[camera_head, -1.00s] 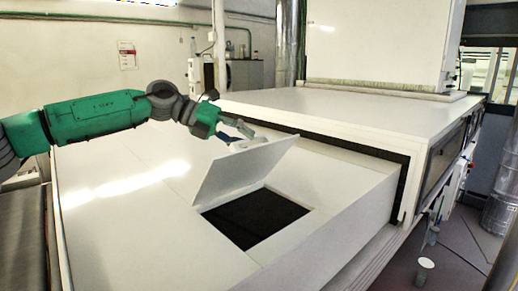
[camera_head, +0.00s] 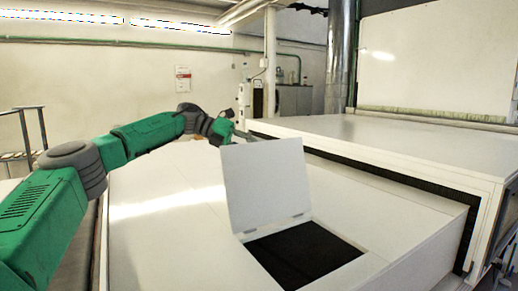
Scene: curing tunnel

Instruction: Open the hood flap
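The hood flap (camera_head: 265,184) is a white square panel. It stands raised, close to upright, hinged along the far-left edge of a dark square opening (camera_head: 302,256) in the white hood top (camera_head: 150,226). My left arm comes in from the left and reaches behind the flap. My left gripper (camera_head: 242,134) is at the flap's top edge, on its far side. Its fingers are partly hidden by the flap, so I cannot tell whether they are open or shut, or touching it. My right gripper is not in view.
A larger white housing (camera_head: 420,145) with a dark gap below its edge stands behind and right of the opening. A metal duct (camera_head: 340,62) rises at the back. A metal railing (camera_head: 33,130) stands at the left. The hood top around the opening is clear.

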